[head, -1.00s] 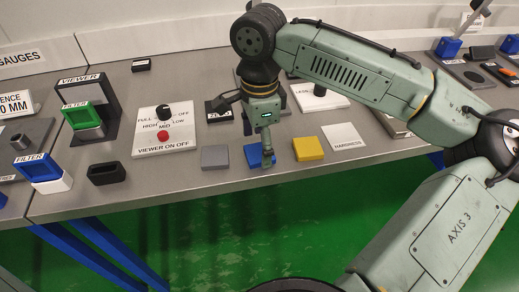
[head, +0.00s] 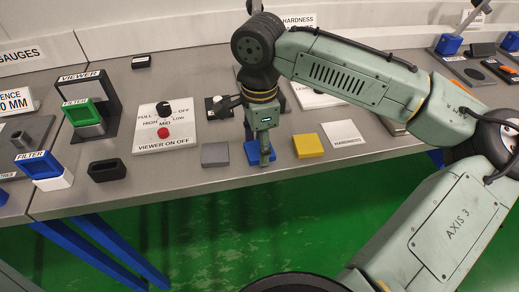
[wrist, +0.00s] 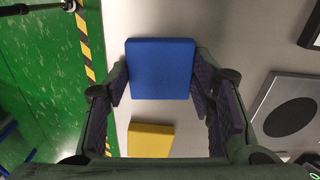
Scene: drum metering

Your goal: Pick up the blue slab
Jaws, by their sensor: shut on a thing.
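The blue slab (wrist: 160,68) is a flat square block lying on the grey bench. In the wrist view it sits between my gripper's (wrist: 160,85) two fingers, which touch its left and right sides. In the head view my gripper (head: 264,160) points down over the blue slab (head: 252,152) near the bench's front edge, and hides part of it. The slab appears to rest on the bench still; I cannot see a gap under it.
A grey slab (head: 215,154) lies close on the left and a yellow slab (head: 308,146) close on the right. A white hardness plate (head: 344,134) lies beyond the yellow one. A viewer control panel (head: 163,131) and a black tray (head: 107,170) stand further left.

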